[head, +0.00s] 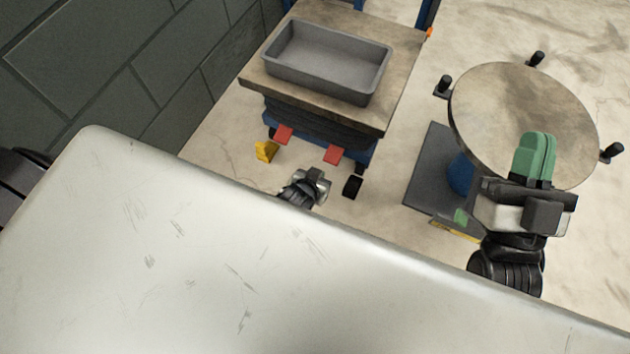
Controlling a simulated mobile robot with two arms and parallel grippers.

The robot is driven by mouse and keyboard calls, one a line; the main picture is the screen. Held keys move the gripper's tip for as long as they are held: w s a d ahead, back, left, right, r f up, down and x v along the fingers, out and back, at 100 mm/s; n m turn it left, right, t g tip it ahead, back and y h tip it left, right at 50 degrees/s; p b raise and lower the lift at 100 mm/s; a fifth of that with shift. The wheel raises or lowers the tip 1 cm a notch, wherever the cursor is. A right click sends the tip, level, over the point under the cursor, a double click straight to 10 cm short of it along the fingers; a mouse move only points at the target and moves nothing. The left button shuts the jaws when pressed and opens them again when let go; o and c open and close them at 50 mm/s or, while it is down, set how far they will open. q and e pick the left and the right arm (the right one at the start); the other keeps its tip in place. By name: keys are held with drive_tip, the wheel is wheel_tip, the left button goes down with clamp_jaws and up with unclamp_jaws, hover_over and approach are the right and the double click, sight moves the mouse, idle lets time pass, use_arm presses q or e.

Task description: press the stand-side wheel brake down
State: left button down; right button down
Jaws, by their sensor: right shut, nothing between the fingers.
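A lift trolley (398,90) with a stone-like top stands at the upper middle. Two red pedals show low at its near edge. The right one, nearer the round stand, is the stand-side wheel brake (333,155); the other is the wall-side brake (283,134). I cannot tell how far either is pressed. My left gripper (310,184) is low in front of the trolley, just below the stand-side brake in the picture; its fingers do not show clearly. My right gripper (535,155), with green fingers, is shut and empty in front of the round stand, well right of the brakes.
A grey tray (325,82) rests on the trolley. The round stand (495,100) has black knobs, a blue column and a dark base (430,165). A yellow piece (265,150) and a black piece (353,187) are near the brakes. A dark block wall (130,70) is left.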

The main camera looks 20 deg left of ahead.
use_arm(q)
drive_tip(key=shift+s+r, duration=0.3)
drive_tip(key=shift+s, duration=0.2)
use_arm(e)
drive_tip(key=shift+w+d+f+g+h, duration=0.1)
drive_tip(key=shift+f+g+h, duration=0.05)
drive_tip(key=shift+f+g, duration=0.4)
drive_tip(key=shift+w+f+g+h, duration=0.1)
drive_tip(key=shift+f+g+h, duration=0.05)
drive_tip(key=shift+f+g, duration=0.4)
